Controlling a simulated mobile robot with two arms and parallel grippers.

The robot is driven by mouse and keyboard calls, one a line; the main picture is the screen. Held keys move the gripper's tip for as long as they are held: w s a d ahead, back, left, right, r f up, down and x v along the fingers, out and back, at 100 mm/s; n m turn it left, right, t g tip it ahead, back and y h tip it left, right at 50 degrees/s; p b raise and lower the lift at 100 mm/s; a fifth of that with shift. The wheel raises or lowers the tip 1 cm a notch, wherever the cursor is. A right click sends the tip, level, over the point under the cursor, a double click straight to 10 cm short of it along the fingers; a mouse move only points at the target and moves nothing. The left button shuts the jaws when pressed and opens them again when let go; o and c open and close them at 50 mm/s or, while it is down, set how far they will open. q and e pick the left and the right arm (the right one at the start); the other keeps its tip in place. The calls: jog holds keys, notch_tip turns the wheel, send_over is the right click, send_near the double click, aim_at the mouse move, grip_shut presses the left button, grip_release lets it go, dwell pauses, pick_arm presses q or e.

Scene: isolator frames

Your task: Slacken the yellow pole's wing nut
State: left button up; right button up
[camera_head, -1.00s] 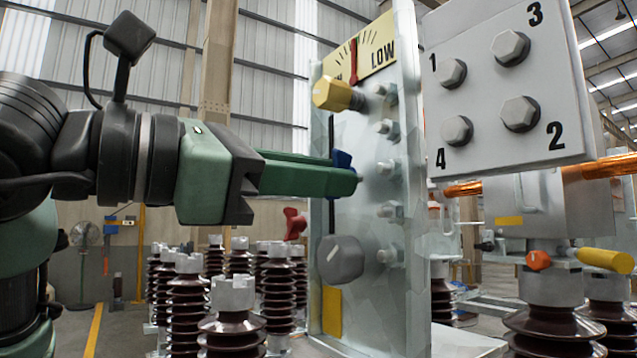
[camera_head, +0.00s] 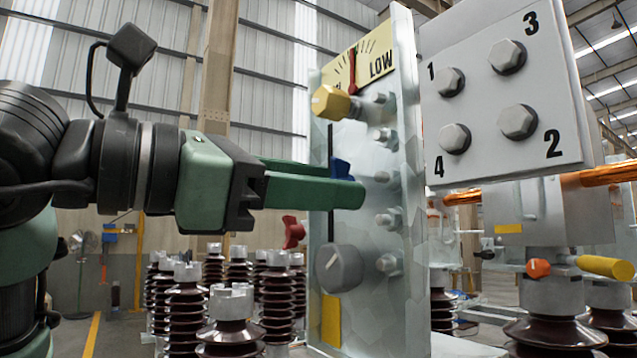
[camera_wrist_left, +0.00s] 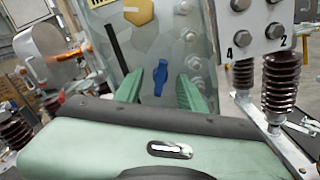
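A blue wing nut (camera_head: 342,168) sits on the face of a tall pale panel (camera_head: 378,320) that carries a yellow patch (camera_head: 331,318) low down. My left gripper (camera_head: 335,180) is at this nut, its two green fingers apart. In the left wrist view the blue wing nut (camera_wrist_left: 160,78) stands upright between the open fingers (camera_wrist_left: 161,92), with a gap on each side. The near finger hides the nut's lower part in the head view. A red wing nut (camera_head: 293,232) shows further back and an orange one (camera_head: 538,267) at the right. My right gripper is not in view.
The panel also bears a yellow knob (camera_head: 331,102), a grey knob (camera_head: 339,267), several bolts and a LOW gauge (camera_head: 362,58). A numbered bolt plate (camera_head: 500,95) is to the right. Brown insulators (camera_head: 232,335) stand below. A yellow rod (camera_head: 605,264) lies at far right.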

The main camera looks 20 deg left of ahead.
pick_arm(q)
jog(key=b+v, duration=0.1)
jog(key=v, duration=0.7)
jog(key=shift+b, duration=0.3)
jog(key=shift+w, duration=0.1)
dwell(1.9)
